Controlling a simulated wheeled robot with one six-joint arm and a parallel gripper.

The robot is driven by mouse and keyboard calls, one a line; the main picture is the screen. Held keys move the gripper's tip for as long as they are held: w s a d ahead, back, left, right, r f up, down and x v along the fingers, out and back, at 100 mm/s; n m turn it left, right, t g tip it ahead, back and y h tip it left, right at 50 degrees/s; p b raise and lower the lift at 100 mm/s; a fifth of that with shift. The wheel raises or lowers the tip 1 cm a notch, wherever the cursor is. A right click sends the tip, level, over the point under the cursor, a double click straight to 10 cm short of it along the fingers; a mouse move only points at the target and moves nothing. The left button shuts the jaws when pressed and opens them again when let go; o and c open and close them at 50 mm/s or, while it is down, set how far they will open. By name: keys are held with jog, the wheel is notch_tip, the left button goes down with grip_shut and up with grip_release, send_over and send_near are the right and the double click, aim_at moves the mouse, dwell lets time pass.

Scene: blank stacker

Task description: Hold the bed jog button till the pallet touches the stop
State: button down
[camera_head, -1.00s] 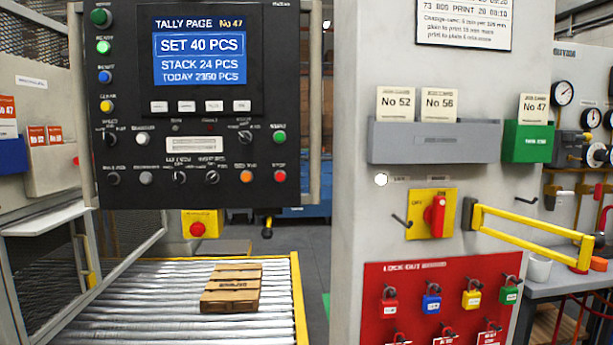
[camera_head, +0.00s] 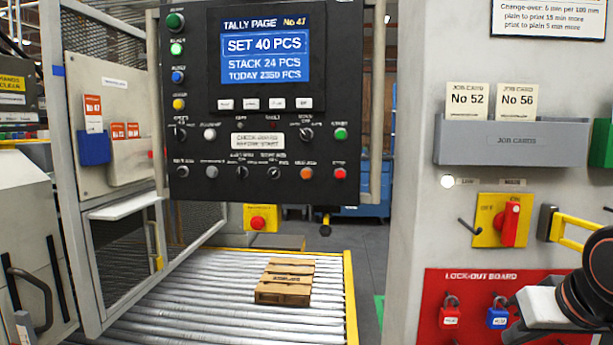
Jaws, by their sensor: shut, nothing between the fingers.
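A wooden pallet (camera_head: 285,282) lies flat on the silver roller bed (camera_head: 205,290), near its right side. A yellow rail (camera_head: 350,298) runs along the bed's right edge, with bare rollers between it and the pallet. The stop cannot be made out for certain. Above the bed hangs the black control panel (camera_head: 225,150) with a lit screen and several buttons and knobs. Most of its labels are too small to read, so I cannot tell which is the bed jog button. My gripper (camera_head: 510,318) is partly in view at the lower right, shut and empty, well away from the panel and pallet.
A grey cabinet stands to the right with a card holder (camera_head: 510,143), a red switch on a yellow plate (camera_head: 486,233) and a red lock-out board (camera_head: 468,290). A yellow-barred arm (camera_head: 578,232) sticks out beside my arm. A mesh guard (camera_head: 120,265) borders the bed's left side.

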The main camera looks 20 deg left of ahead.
aim_at(308, 173)
jog(key=w+a+r+n+y, duration=0.1)
jog(key=w+a+r, duration=0.25)
jog(key=a, duration=0.25)
jog(key=w+a+r+n+t+y, duration=0.1)
jog(key=w+a+r, duration=0.2)
jog(key=a+r, duration=0.3)
jog(key=w+a+r+n+y, duration=0.1)
jog(key=w+a+r, duration=0.2)
jog(key=a, duration=0.4)
jog(key=a+r+n+y, duration=0.1)
jog(key=a+r, duration=0.3)
jog(key=a, duration=0.7)
jog(key=a+r+n+y, duration=0.1)
jog(key=a+r+y, duration=0.2)
jog(key=a, duration=0.8)
notch_tip(308, 173, up, 2)
jog(key=shift+a+r, duration=0.1)
jog(key=shift+a, duration=0.2)
jog(key=shift+w, duration=0.1)
jog(key=shift+w+a, duration=0.3)
jog(key=shift+w, duration=1.1)
jog(key=shift+w+a, duration=0.35)
jog(key=shift+w, duration=1.05)
jog(key=shift+w+a, duration=0.3)
jog(key=shift+w, duration=1.1)
jog(key=shift+w, duration=0.1)
jog(key=shift+w+a, duration=0.15)
jog(key=shift+w, duration=0.15)
